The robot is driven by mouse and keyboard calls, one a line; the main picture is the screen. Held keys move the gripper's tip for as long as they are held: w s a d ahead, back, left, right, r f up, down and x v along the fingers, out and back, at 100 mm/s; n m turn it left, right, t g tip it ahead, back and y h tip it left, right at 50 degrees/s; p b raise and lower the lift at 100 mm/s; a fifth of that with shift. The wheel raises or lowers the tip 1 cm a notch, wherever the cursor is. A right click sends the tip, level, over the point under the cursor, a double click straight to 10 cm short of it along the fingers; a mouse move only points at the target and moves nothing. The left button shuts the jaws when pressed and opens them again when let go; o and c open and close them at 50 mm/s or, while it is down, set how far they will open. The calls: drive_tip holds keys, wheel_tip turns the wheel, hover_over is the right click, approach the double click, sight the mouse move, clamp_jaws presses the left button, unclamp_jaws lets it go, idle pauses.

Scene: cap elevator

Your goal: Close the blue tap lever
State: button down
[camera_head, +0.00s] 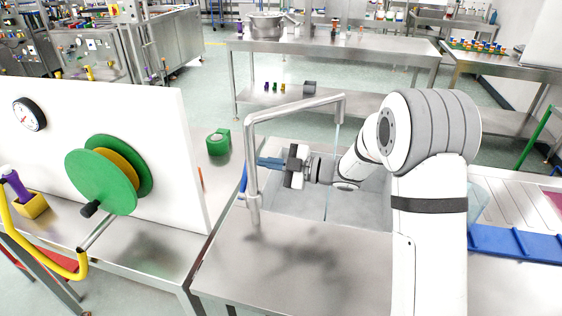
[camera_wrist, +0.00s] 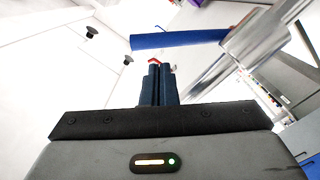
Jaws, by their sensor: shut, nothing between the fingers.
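The tap is a bent steel pipe (camera_head: 251,160) standing at the sink's left edge, with its spout reaching right over the basin. Its blue lever (camera_head: 243,178) shows as a short piece at the left of the pipe, partly hidden by it. In the wrist view the blue lever (camera_wrist: 180,39) is a long bar running left from the steel pipe (camera_wrist: 258,42). My gripper (camera_head: 259,161) is close to the pipe, fingers pointing left. In the wrist view my gripper (camera_wrist: 155,66) is shut and empty, its tips just below the lever in the picture; contact is unclear.
A thin stream of water (camera_head: 332,165) falls from the spout into the sink basin (camera_head: 295,205). A white panel with a green reel (camera_head: 101,180) stands at left. A green tape dispenser (camera_head: 218,142) is behind it. The steel counter (camera_head: 290,265) in front is clear.

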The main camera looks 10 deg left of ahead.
drive_tip(key=shift+w+a, duration=0.2)
drive_tip(key=shift+a, duration=1.3)
drive_tip(key=shift+a, duration=0.1)
drive_tip(key=shift+a+f+p, duration=0.1)
drive_tip(key=shift+p, duration=0.2)
